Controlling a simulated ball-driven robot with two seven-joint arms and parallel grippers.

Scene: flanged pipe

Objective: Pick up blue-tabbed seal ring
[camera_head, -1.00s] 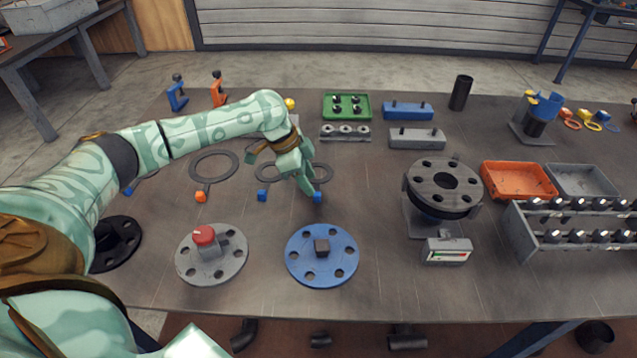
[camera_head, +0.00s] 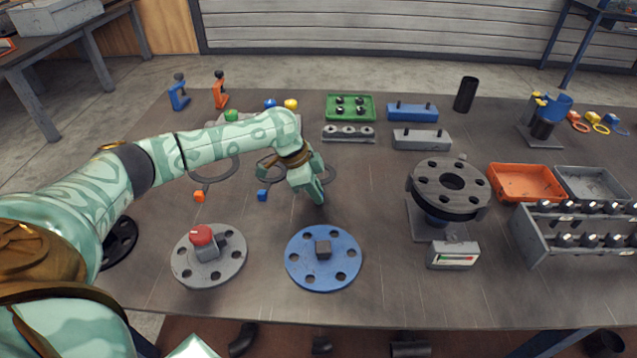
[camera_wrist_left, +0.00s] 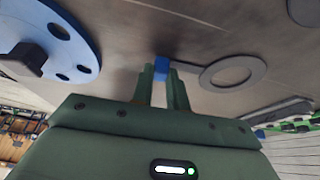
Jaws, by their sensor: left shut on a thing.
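My left gripper (camera_head: 319,199) points down at the table behind the blue flange. In the left wrist view its fingers (camera_wrist_left: 161,74) are shut on the blue tab (camera_wrist_left: 161,66) of a grey seal ring (camera_wrist_left: 231,74). The flat ring extends to the right of the fingers there, on or just above the table; I cannot tell which. In the head view the gripper hides the tab, and part of the ring (camera_head: 337,180) shows behind it. Another seal ring with a blue tab (camera_head: 262,195) lies just left of the gripper. My right gripper is not in view.
The blue flange (camera_head: 299,263) with a dark square block lies in front. A grey flange (camera_head: 184,263) with a red knob is to its left. A seal ring with an orange tab (camera_head: 199,196) lies further left. The pipe flange (camera_head: 449,187) stands to the right.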

